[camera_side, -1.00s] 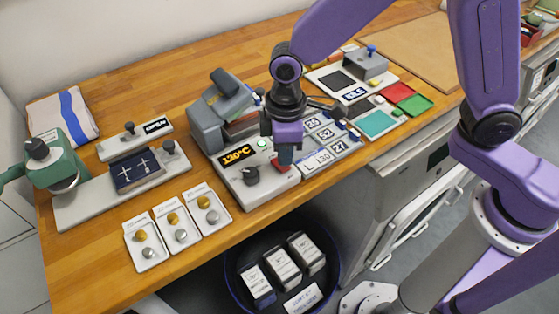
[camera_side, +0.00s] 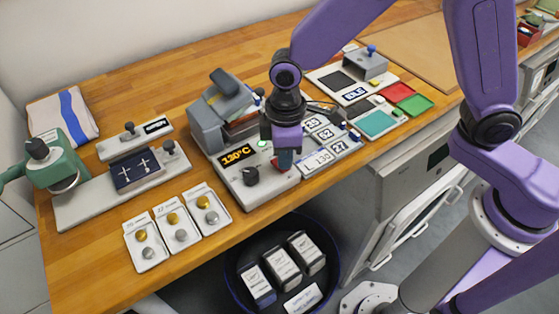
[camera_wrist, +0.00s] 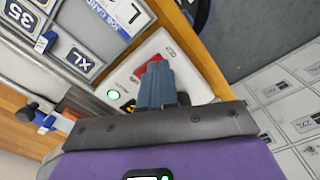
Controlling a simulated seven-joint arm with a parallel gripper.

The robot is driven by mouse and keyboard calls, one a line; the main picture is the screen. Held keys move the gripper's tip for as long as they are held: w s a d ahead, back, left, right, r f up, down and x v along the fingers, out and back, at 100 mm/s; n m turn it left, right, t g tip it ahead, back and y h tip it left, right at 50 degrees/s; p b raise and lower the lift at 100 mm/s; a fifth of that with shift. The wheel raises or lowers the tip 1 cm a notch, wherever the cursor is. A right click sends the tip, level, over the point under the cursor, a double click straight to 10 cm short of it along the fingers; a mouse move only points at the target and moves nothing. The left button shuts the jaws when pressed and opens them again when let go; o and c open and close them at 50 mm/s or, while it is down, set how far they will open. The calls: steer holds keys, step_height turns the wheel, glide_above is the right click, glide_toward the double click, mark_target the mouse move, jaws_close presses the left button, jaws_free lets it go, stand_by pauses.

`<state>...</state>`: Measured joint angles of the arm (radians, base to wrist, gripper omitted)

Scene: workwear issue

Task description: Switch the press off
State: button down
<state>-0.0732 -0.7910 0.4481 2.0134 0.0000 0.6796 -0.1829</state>
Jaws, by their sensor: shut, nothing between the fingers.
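The grey press (camera_side: 208,126) stands on the bench. Its orange display (camera_side: 237,155) reads 130°C, and a black knob (camera_side: 251,176) sits below it. A round lamp (camera_side: 262,143) glows green; it also glows in the wrist view (camera_wrist: 113,95). The red switch (camera_wrist: 140,74) is on the pale control panel, partly hidden by my fingers. My gripper (camera_side: 285,163) is shut and empty, pointing down at the red switch. In the wrist view its fingertips (camera_wrist: 157,68) overlap the red switch; I cannot tell whether they touch it.
Size and number plates (camera_side: 322,158) lie just right of the press. A green mug press (camera_side: 58,165) stands at the far left. A dark bin (camera_side: 232,272) with boxes is below the bench edge.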

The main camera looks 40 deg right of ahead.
steer(key=shift+f, duration=0.5)
stand_by(0.3)
steer(key=shift+r, duration=3.45)
steer(key=shift+r, duration=0.1)
steer(key=shift+s+d+r, duration=0.1)
steer(key=shift+s+d, duration=0.1)
steer(key=shift+d, duration=0.15)
steer(key=s+d+r, duration=0.2)
steer(key=s+d, duration=1.6)
steer(key=d, duration=0.2)
steer(key=shift+s+d+r+n, duration=0.3)
steer(key=shift+s+d+r, duration=0.05)
steer(key=shift+d+r, duration=0.05)
